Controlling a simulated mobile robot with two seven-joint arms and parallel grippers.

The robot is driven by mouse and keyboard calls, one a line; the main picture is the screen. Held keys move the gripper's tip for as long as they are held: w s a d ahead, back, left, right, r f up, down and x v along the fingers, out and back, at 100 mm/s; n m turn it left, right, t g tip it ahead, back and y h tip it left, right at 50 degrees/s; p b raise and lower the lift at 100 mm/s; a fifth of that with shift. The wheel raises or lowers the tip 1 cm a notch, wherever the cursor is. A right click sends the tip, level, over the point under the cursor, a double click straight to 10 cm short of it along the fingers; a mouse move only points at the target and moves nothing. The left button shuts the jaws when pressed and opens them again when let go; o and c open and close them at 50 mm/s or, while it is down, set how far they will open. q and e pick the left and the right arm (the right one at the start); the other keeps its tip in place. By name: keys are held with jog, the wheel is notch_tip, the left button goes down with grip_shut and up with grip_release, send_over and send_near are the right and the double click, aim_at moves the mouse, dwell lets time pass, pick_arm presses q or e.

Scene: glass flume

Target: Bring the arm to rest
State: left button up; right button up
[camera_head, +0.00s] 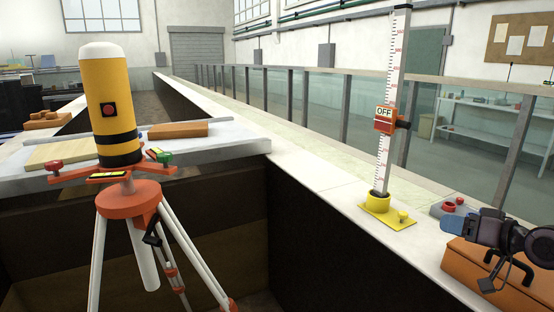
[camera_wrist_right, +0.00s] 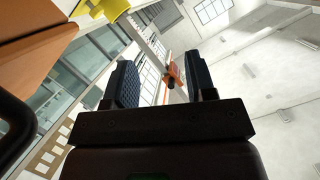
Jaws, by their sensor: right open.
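My right gripper (camera_head: 458,224) is at the lower right in the head view, in front of the orange case's far end, with its dark arm coming in from the right edge. In the right wrist view its two blue-padded fingers (camera_wrist_right: 162,82) stand apart with nothing between them. The gauge staff (camera_head: 391,110) stands upright in a yellow base (camera_head: 388,213) to the left of the gripper and apart from it. An orange slider (camera_head: 384,126) marked OFF sits on the staff; it also shows in the right wrist view (camera_wrist_right: 176,76) beyond the fingers. My left gripper is out of view.
An orange case (camera_head: 487,277) with a dark handle lies on the white ledge under my right gripper. A small grey item with red parts (camera_head: 449,206) is behind it. A yellow instrument (camera_head: 112,105) stands on a tripod (camera_head: 130,200) at left. Glass panels (camera_head: 340,100) run behind the ledge.

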jog(key=s+a+f+n+g+h, duration=0.1)
jog(key=s+a+f+g, duration=0.2)
jog(key=s+a+f, duration=0.5)
jog(key=s+a+f+n+g+h, duration=0.1)
jog(key=s+f+g, duration=0.1)
jog(key=s+f, duration=0.75)
jog(key=s+a+f+m+g+h, duration=0.1)
jog(key=s+a+f+g+h, duration=0.25)
jog(key=s, duration=0.55)
jog(key=s+a+f+g+h, duration=0.2)
jog(key=s+a+f, duration=0.15)
jog(key=s, duration=0.45)
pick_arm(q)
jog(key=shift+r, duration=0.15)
pick_arm(e)
jog(key=w+f+t, duration=0.6)
jog(key=f+t, duration=0.2)
jog(key=f, duration=0.2)
jog(key=shift+w+d+f+n+y, duration=0.25)
jog(key=shift+w+f+n+y, duration=0.05)
jog(key=shift+w+f+y, duration=0.15)
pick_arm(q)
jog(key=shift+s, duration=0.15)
pick_arm(e)
jog(key=shift+t, duration=0.25)
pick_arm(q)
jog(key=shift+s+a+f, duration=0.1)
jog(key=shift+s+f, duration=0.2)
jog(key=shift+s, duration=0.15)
